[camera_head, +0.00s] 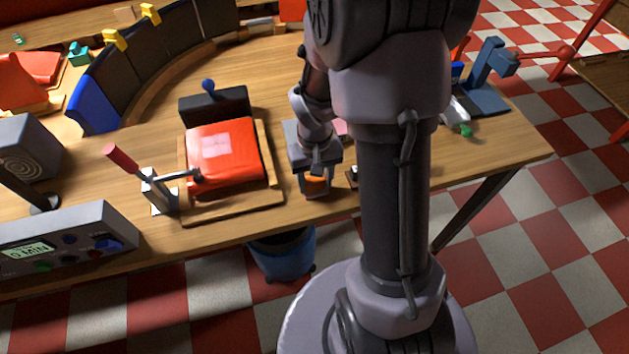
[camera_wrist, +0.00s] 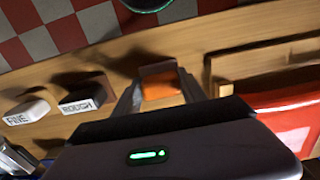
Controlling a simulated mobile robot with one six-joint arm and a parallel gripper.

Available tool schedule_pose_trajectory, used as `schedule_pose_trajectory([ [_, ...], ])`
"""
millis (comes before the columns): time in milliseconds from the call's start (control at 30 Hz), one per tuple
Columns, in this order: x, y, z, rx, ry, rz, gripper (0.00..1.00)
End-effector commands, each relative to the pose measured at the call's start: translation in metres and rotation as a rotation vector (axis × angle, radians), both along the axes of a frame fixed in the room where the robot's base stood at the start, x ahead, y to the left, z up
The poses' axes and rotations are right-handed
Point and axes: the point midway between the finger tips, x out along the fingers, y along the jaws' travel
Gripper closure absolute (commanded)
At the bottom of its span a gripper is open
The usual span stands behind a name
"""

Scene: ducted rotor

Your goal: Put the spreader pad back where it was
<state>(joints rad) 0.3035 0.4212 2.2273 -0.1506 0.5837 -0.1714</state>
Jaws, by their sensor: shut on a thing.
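My gripper (camera_head: 316,190) is low over the front part of the wooden bench. It is shut on an orange block with a brown edge, which looks like the spreader pad (camera_head: 316,181). In the wrist view the pad (camera_wrist: 160,88) sits between the two fingers of my gripper (camera_wrist: 160,86). I cannot tell whether it touches the bench. Two blocks lie to its left in the wrist view: a dark-sided one marked ROUGH (camera_wrist: 82,100) and a white one marked FINE (camera_wrist: 27,113).
A wooden tray (camera_head: 233,208) with a red padded piece (camera_head: 225,155) stands just left of my gripper. A clamp with a red handle (camera_head: 122,157) is at its left. The bench's front edge is close, with a blue bin (camera_head: 283,256) below.

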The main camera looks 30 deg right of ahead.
Motion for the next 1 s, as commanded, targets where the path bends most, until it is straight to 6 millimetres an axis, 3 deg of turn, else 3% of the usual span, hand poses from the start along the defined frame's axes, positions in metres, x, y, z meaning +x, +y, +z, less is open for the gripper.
schedule_pose_trajectory([
  [233,0.0,0.0,-0.002,0.0,0.0,0.0,0.89],
  [267,0.0,0.0,-0.003,0.0,0.0,0.0,0.49],
  [367,0.0,0.0,-0.001,0.0,0.0,0.0,0.3],
  [633,0.0,0.0,-0.001,0.0,0.0,0.0,0.29],
  [733,0.0,0.0,0.009,-0.001,-0.002,0.0,0.29],
  [1000,0.002,0.0,0.085,-0.001,-0.004,-0.001,0.29],
])
